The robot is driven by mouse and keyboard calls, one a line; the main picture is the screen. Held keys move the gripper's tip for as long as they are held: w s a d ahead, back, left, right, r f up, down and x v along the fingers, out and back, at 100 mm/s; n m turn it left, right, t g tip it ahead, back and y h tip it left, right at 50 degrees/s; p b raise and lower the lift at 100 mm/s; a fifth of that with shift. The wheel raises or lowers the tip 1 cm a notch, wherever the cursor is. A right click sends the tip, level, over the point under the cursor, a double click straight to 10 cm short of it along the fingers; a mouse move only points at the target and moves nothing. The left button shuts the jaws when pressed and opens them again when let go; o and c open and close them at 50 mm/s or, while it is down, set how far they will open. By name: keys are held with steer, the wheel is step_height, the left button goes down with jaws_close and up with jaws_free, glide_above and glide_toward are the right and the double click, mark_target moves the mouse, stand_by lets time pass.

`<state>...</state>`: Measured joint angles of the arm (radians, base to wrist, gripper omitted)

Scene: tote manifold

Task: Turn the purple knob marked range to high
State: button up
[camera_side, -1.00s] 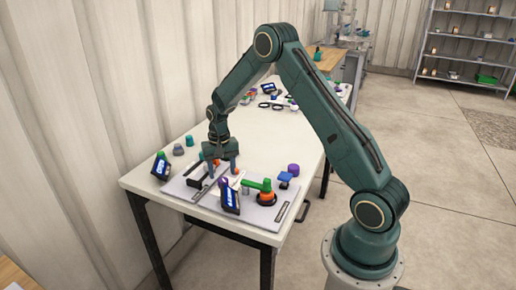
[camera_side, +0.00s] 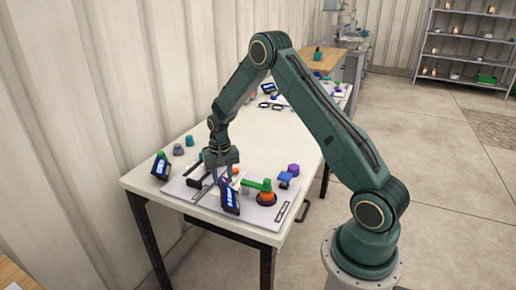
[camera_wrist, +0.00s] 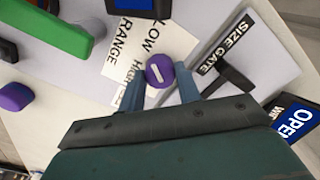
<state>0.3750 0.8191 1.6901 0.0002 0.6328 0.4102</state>
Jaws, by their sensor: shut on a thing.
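The purple knob (camera_wrist: 159,70) has a white pointer line and sits on a white label plate (camera_wrist: 178,42) reading RANGE, LOW and HIGH. In the wrist view the pointer line is slanted, and HIGH is partly hidden beside the knob and a finger. My gripper (camera_wrist: 171,86) is shut on the knob, with one finger on each side of it. In the side view my gripper (camera_side: 222,180) is low over the board, and the knob cannot be made out there.
A green bar handle (camera_wrist: 55,30) and a loose purple cylinder (camera_wrist: 15,97) lie to the left in the wrist view. A black T-shaped lever (camera_wrist: 232,76) by the SIZE GATE label and a blue OPEN sign (camera_wrist: 296,122) are close on the right. The table's back is mostly clear.

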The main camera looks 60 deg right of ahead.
steer(key=shift+n, duration=0.5)
steer(key=n, duration=0.2)
steer(key=shift+n, duration=0.4)
steer(key=n, duration=0.3)
steer(key=shift+n, duration=0.3)
steer(key=n, duration=0.6)
steer(key=shift+r+n, duration=0.1)
steer(key=shift+n, duration=0.2)
steer(key=o, duration=1)
steer(key=shift+c, duration=0.2)
steer(key=shift+r, duration=0.1)
